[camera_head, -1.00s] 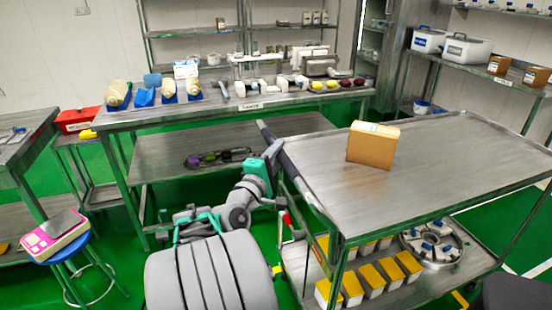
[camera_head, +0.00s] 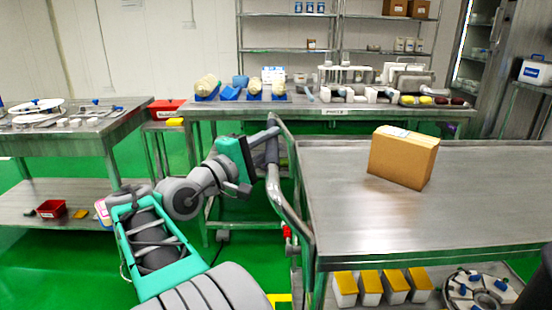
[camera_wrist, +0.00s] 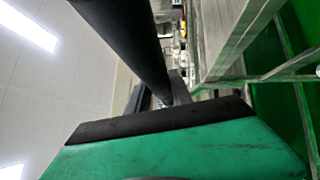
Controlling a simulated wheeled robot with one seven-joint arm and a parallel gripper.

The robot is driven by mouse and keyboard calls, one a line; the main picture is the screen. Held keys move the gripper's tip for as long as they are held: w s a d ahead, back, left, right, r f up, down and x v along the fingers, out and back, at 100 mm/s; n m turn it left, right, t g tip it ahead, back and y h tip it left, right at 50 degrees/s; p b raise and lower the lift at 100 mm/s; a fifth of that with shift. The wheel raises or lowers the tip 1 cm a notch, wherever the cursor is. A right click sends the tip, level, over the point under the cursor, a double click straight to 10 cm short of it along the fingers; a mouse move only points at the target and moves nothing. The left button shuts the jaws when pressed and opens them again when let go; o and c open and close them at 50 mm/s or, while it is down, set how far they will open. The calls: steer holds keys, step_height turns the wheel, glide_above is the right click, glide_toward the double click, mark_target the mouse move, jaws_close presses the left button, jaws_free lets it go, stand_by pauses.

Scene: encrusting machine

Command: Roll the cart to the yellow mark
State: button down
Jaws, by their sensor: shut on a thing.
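The steel cart (camera_head: 470,205) stands at the right, with a tubular push handle (camera_head: 290,212) along its left end. My gripper (camera_head: 266,160) is shut on the handle near its far end.
A cardboard box (camera_head: 400,160) stands on the cart top. Yellow-lidded tubs (camera_head: 370,290) and a round tray (camera_head: 478,288) sit on its lower shelf. A long worktable (camera_head: 350,112) stands close behind. Another table (camera_head: 75,140) is at the left. Green floor between is free.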

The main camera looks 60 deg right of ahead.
steer(key=shift+f, duration=0.1)
steer(key=shift+s+d, duration=0.1)
steer(key=shift+s, duration=0.05)
steer(key=c, duration=1.1)
jaws_free()
steer(key=shift+c, duration=0.2)
